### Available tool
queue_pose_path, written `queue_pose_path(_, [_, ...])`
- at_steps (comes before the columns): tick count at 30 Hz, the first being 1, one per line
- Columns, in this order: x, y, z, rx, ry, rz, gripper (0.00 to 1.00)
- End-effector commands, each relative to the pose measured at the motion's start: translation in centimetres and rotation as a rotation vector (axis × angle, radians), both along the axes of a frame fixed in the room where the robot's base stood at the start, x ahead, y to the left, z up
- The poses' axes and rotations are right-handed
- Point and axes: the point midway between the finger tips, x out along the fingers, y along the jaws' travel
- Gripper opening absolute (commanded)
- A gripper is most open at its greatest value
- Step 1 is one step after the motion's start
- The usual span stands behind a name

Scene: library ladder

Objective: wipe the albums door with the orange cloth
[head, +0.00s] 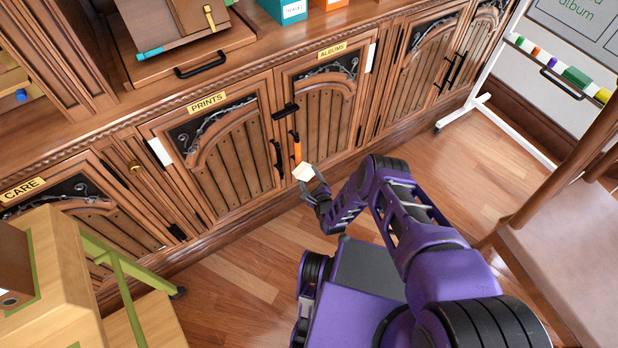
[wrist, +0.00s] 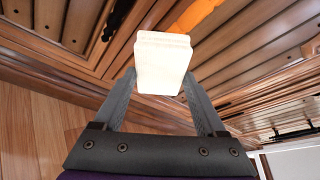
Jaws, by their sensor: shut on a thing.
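The albums door (head: 328,112) is a brown wooden cabinet door with dark scrollwork at its top, below the yellow ALBUMS label (head: 331,50). It looks shut. My gripper (head: 318,192) is low in front of its left edge, with its fingers shut on a cream-white block (head: 303,173). The block also shows between the fingertips in the wrist view (wrist: 162,63). An orange strip (head: 296,147), perhaps the cloth, stands upright just above the block. Orange also shows beyond the block in the wrist view (wrist: 258,37). I cannot tell whether block and orange strip are joined.
The PRINTS door (head: 225,160) is to the left, with a black handle (head: 278,155) near my gripper. A wooden step piece (head: 60,270) stands at lower left, a chair (head: 560,240) at right and a white board stand (head: 490,70) behind it. Floor between is clear.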

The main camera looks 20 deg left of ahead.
Motion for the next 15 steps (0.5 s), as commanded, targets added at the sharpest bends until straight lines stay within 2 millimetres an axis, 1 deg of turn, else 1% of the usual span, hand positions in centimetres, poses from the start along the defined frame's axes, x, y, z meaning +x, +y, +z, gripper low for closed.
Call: queue_pose_path(15, [0.52,0.67,-0.03,0.001,-0.001,0.001,0.12])
